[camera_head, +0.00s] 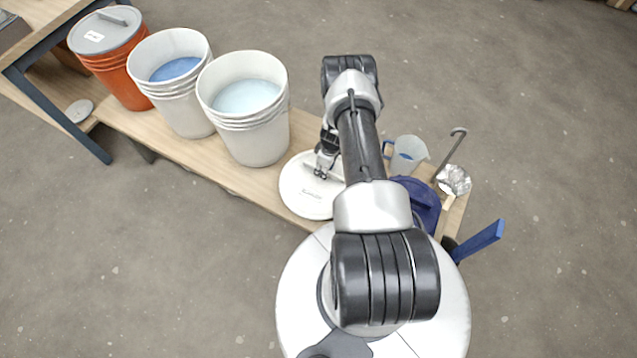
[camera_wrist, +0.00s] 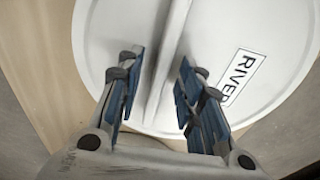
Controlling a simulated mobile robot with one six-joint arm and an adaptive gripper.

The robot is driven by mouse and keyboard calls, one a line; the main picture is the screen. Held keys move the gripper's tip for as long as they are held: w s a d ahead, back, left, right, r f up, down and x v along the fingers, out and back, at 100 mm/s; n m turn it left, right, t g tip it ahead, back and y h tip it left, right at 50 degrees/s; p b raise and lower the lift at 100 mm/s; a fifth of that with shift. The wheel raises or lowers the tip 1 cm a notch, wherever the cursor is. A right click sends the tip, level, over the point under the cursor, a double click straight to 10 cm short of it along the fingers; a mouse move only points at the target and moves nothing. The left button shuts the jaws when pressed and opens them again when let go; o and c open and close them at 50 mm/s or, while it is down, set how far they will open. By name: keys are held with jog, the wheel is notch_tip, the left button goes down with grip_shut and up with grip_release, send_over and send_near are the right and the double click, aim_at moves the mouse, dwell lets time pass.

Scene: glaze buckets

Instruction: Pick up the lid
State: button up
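A round white lid (camera_head: 304,194) lies on the wooden bench, to the right of the buckets. It fills much of the wrist view (camera_wrist: 222,45), with a raised straight bar handle (camera_wrist: 168,50) across its middle and a label reading "RIVER" (camera_wrist: 242,77). My gripper (camera_head: 321,173) is over the lid's upper part in the head view. In the wrist view my gripper (camera_wrist: 160,85) is open, with one blue-padded finger on each side of the bar handle. Gaps show between the fingers and the bar. I cannot tell the exact height of the fingertips above the lid.
Two white buckets (camera_head: 255,140) (camera_head: 190,115) with blue contents stand left of the lid; an orange bucket (camera_head: 120,80) with a grey lid stands farther left. A measuring jug (camera_head: 408,152), a ladle (camera_head: 452,150), crumpled foil (camera_head: 455,180) and a dark blue object (camera_head: 424,200) crowd the bench's right end.

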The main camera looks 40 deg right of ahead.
jog(key=shift+f, duration=0.2)
grip_shut()
dwell(0.4)
